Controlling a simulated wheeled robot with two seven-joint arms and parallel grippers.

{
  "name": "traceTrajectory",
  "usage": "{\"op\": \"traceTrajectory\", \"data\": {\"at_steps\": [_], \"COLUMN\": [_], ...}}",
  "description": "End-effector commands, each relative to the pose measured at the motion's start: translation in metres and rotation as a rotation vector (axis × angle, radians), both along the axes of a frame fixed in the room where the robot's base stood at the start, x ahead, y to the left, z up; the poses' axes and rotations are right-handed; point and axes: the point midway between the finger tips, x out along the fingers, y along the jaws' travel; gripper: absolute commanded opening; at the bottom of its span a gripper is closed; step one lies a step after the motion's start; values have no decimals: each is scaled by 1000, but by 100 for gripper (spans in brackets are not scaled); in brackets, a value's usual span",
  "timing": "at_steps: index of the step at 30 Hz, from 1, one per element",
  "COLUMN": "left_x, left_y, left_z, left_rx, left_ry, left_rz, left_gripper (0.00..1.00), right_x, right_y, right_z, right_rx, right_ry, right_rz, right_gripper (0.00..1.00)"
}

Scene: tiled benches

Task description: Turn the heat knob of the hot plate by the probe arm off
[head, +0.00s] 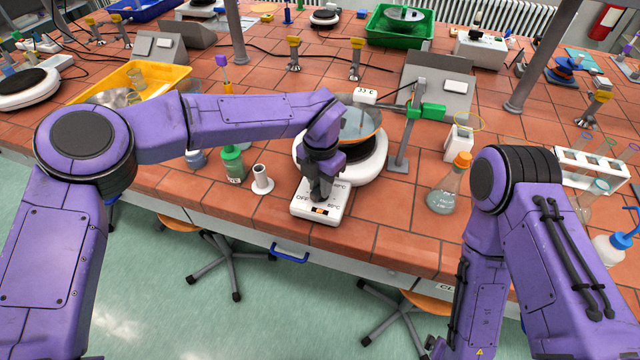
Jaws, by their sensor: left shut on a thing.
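The white hot plate (373,170) stands near the bench's front edge, beside a stand with a green clamp (427,111). A pan or dish (360,124) with an orange rim shows over it, partly behind my left arm. Its control panel (332,211) faces the front, with OFF and temperature marks and a small orange-lit switch. My left gripper (320,195) points down onto the panel and is shut on the heat knob, which its fingers hide. The knob's setting cannot be seen. My right arm is at the right; its gripper is out of view.
An orange-capped flask (448,185) stands to the right, near a white tube rack (590,168). A yellow tray (135,82) lies at the left. Bare tiles lie right of the panel.

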Motion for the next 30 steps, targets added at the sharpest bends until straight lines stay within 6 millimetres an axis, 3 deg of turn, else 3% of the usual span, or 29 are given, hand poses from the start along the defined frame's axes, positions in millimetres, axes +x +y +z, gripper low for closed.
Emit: {"op": "traceTrajectory", "data": {"at_steps": [30], "left_x": [1], "left_y": [0], "left_z": [-3], "left_rx": [-4], "left_ry": [-3], "left_rz": [950], "left_gripper": [0], "right_x": [0], "right_y": [0], "right_z": [-70], "right_rx": [0], "right_ry": [0], "right_rz": [0], "right_gripper": [99]}}
